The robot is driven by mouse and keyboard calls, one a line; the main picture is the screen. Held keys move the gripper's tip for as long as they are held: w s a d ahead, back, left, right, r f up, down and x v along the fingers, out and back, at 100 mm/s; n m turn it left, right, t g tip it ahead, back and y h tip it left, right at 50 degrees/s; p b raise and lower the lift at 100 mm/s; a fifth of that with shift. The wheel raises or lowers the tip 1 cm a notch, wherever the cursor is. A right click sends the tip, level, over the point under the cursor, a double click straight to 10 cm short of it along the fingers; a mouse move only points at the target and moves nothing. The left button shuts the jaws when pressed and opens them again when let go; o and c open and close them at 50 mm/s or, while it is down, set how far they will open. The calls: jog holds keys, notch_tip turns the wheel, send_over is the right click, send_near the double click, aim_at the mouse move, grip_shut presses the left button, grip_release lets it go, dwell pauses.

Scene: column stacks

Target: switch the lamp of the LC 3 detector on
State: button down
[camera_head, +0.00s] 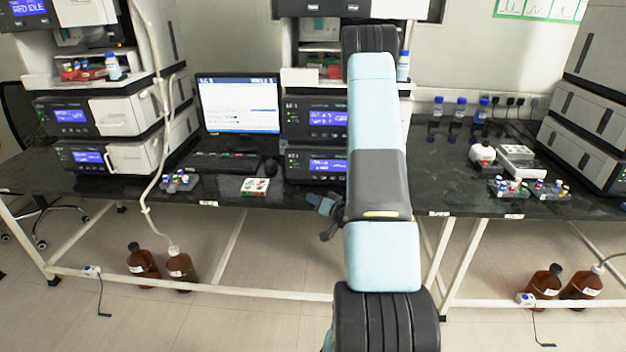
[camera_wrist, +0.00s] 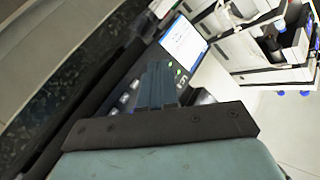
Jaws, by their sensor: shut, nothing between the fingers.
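My gripper (camera_head: 325,204) is low in front of the middle stack, at the bench's front edge, mostly beside my own arm. Whether the fingertips touch that front I cannot tell. The middle stack shows an upper dark module (camera_head: 315,117) and a lower dark module (camera_head: 312,163), both with blue displays; my arm hides their right parts. I cannot read which one is the LC 3 detector, nor its lamp state.
A left stack (camera_head: 110,118) and a right stack (camera_head: 585,120) stand on the black bench. A monitor (camera_head: 239,103) and keyboard (camera_head: 225,161) are left of the middle stack. Vial racks (camera_head: 180,181) sit near the front edge. Brown bottles (camera_head: 143,260) stand on the floor.

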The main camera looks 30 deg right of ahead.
jog(key=shift+w, duration=0.1)
jog(key=shift+w+d, duration=0.85)
jog(key=shift+w, duration=0.35)
jog(key=shift+w+d, duration=0.8)
jog(key=shift+w, duration=0.35)
jog(key=shift+w+d, duration=0.85)
jog(key=shift+w, duration=0.35)
jog(key=shift+w, duration=0.1)
jog(key=shift+w+d, duration=0.15)
jog(key=shift+d, duration=0.1)
jog(key=shift+w+d, duration=0.2)
jog(key=shift+w, duration=0.15)
jog(key=shift+s, duration=0.15)
dwell(0.5)
jog(key=shift+s+a, duration=0.45)
jog(key=shift+s, duration=0.1)
jog(key=shift+s+a, duration=0.7)
jog(key=shift+s, duration=0.35)
jog(key=shift+s+a, duration=0.7)
jog(key=shift+s, duration=0.35)
